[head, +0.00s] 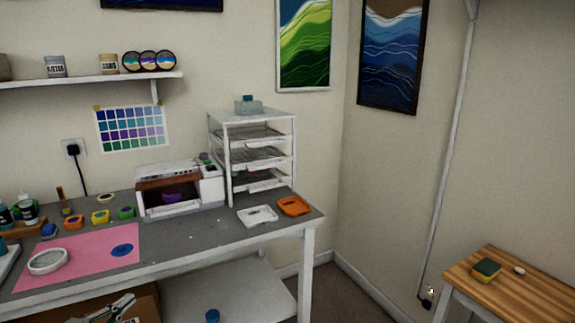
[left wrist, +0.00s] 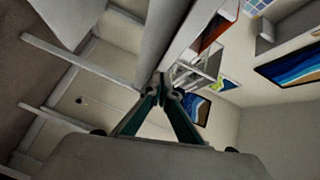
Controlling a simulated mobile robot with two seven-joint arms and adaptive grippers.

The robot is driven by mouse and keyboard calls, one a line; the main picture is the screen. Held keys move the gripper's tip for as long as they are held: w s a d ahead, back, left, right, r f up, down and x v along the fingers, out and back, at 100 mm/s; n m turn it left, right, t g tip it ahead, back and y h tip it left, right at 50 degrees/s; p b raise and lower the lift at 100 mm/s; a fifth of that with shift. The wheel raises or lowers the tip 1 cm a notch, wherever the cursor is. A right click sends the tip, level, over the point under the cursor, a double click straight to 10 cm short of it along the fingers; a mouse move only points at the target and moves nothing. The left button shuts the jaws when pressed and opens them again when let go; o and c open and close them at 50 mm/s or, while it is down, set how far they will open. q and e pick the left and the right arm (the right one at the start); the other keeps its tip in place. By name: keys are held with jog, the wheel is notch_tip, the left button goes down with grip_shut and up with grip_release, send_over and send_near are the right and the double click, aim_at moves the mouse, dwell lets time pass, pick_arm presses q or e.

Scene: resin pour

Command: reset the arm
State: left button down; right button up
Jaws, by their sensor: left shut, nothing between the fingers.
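My left gripper (head: 124,300) shows at the bottom left of the head view, low by the front of the grey workbench (head: 205,237). A cardboard-brown box lies behind it, below the bench top. In the left wrist view the gripper's two teal fingers (left wrist: 162,88) come together at their tips. The gripper is shut with nothing between the fingers. The wrist view is tilted and shows the white bench frame close around the fingertips. My right gripper is in neither view.
The bench holds a pink mat (head: 95,263) with a white ring, small coloured pots, a white machine (head: 180,188), a rack (head: 252,150), and white and orange trays (head: 294,206). A wooden table (head: 515,293) stands at the right. Floor shows between the two.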

pick_arm(q)
jog(key=s+d+f+n+g, duration=0.5)
jog(key=s+d+f+n, duration=0.8)
jog(key=s+d+f, duration=0.8)
jog(key=s+d, duration=0.2)
jog(key=d, duration=0.2)
jog(key=shift+s+f+g+y, duration=0.25)
jog(key=shift+g+y, duration=0.15)
